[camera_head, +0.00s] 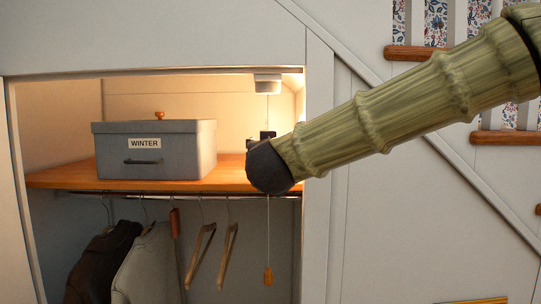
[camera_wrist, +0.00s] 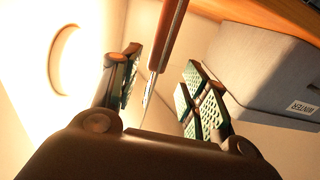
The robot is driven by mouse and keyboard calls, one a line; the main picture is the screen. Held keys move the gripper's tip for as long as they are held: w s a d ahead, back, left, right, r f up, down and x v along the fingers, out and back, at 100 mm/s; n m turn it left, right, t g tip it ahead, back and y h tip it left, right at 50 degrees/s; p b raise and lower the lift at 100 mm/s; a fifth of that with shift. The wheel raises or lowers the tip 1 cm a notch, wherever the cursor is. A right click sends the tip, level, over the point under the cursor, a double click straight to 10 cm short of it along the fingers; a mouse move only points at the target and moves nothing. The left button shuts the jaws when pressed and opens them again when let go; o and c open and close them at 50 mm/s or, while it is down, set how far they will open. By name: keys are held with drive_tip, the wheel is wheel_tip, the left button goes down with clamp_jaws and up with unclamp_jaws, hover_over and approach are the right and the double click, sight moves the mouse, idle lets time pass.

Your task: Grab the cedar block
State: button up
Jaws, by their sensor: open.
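My gripper (camera_wrist: 163,57) is open, its two dark fingers with green pads standing apart. In the head view my gripper (camera_head: 261,135) is at the right end of the closet shelf, mostly hidden behind my wrist. In the wrist view a slim reddish-brown wooden piece (camera_wrist: 167,32) with a pale, shiny lower end shows between and beyond the fingertips. It may be the cedar block, but I cannot tell for sure. No grip on it shows.
A grey lidded box labelled WINTER (camera_head: 190,155) stands on the wooden shelf (camera_head: 60,179), left of my gripper. A lamp (camera_head: 267,84) hangs above with a pull cord ending in a wooden pull (camera_head: 268,277). Coats (camera_head: 100,265) and hangers (camera_head: 201,248) hang below.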

drive_tip(key=shift+w+d+f+p, duration=0.1)
drive_tip(key=shift+w+f+p, duration=0.1)
drive_tip(key=shift+w+p, duration=0.5)
drive_tip(key=shift+w+d+f+p, duration=0.15)
drive_tip(key=shift+w+p, duration=0.25)
drive_tip(key=shift+w, duration=0.5)
drive_tip(key=shift+w+p, duration=0.3)
drive_tip(key=shift+w, duration=0.3)
drive_tip(key=shift+w+a+f, duration=0.1)
drive_tip(key=shift+w+a, duration=0.1)
drive_tip(key=shift+w, duration=0.25)
drive_tip(key=shift+d, duration=0.1)
clamp_jaws()
